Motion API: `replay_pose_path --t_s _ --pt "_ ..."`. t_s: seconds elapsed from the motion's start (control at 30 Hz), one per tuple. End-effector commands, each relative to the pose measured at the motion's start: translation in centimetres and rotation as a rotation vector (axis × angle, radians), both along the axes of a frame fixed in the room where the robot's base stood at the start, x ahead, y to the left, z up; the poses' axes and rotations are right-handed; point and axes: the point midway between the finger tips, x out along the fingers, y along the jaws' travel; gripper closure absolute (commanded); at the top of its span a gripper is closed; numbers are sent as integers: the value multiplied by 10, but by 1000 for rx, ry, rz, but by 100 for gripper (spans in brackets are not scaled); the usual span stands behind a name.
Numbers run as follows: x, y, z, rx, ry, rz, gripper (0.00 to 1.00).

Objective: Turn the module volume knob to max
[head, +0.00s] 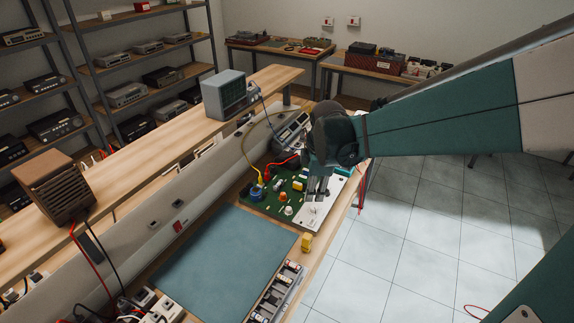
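The module, a green circuit board (262,207) with a white panel (312,215) along its right side, lies on the workbench. It carries small coloured parts, among them a blue round part (256,194) and a small white round part (288,210). I cannot tell which one is the volume knob. My gripper (318,194) points down over the white panel, at the board's right side. Its fingers are small and dark here, so their opening and any contact are unclear. The wrist hides part of the board's far edge.
A blue-green mat (222,256) lies in front of the board, with a small yellow block (306,242) beside it and a component tray (276,292) nearer. A grey instrument (290,131) stands behind the board. Yellow and red leads reach the board. An oscilloscope (226,95) stands on the raised shelf.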

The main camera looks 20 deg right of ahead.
Motion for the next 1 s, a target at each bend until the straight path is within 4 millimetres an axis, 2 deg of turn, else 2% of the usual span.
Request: replay_pose_path --t_s 0.4,1.0 --pt "45 -19 -35 -52 91 291 66" --pt "93 -46 -105 -79 206 712 66"
